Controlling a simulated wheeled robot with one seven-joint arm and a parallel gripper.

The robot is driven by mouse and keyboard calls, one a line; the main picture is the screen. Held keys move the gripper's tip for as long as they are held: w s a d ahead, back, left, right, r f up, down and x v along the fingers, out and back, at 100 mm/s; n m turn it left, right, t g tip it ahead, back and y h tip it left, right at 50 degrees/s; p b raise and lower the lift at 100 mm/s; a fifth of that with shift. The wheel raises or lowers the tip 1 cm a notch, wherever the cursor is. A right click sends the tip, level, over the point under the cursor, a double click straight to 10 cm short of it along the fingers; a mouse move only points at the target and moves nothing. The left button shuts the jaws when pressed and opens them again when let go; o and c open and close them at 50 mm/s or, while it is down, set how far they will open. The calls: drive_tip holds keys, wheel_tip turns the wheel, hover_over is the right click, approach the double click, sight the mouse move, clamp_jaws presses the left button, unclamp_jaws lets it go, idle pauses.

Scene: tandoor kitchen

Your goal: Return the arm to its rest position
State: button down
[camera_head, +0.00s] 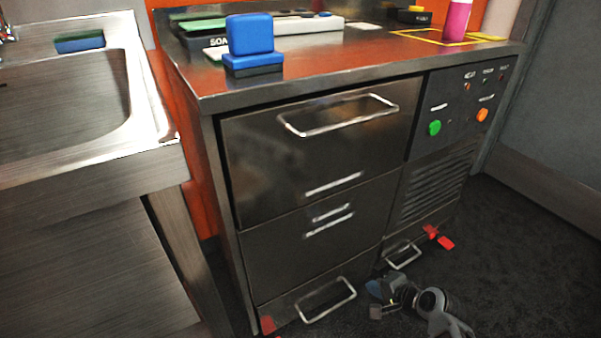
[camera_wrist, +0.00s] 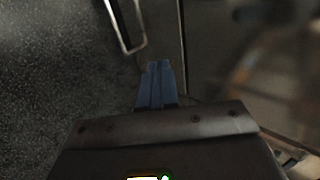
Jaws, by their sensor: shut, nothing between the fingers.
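My gripper (camera_head: 375,288) is low near the floor at the bottom right of the head view, in front of the lower part of the steel counter unit (camera_head: 315,160). In the wrist view my gripper (camera_wrist: 157,66) shows two blue fingers side by side, shut with nothing between them. The fingers point toward a metal handle (camera_wrist: 124,30) and the unit's lower front. I cannot tell whether they touch anything. My arm runs down to the bottom edge of the head view.
Low handles stick out at the lower drawer (camera_head: 328,300) and lower panel (camera_head: 403,255). A red pedal (camera_head: 439,237) is near the floor. A steel sink (camera_head: 70,105) stands left. A blue block-shaped item (camera_head: 250,45) sits on the counter. Dark floor (camera_head: 530,270) is open at right.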

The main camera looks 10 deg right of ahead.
drive_tip(key=s+n+t+h, duration=0.1)
drive_tip(key=s+n+h, duration=0.25)
drive_tip(key=s, duration=1.45)
drive_tip(key=s+a+r+n+t, duration=0.35)
drive_tip(key=s+r+n, duration=0.35)
drive_tip(key=s+r, duration=0.75)
drive_tip(key=s+a+r+n+t, duration=0.1)
drive_tip(key=s+a+r+n, duration=0.1)
drive_tip(key=s+r, duration=0.35)
drive_tip(key=s+a+r+n, duration=0.1)
drive_tip(key=s+r+n, duration=0.15)
drive_tip(key=r, duration=0.55)
wheel_tip(320, 180, up, 25)
drive_tip(key=p, duration=2.4)
drive_tip(key=shift+s+a+m, duration=0.15)
drive_tip(key=shift+s+m, duration=0.1)
drive_tip(key=shift+m, duration=0.05)
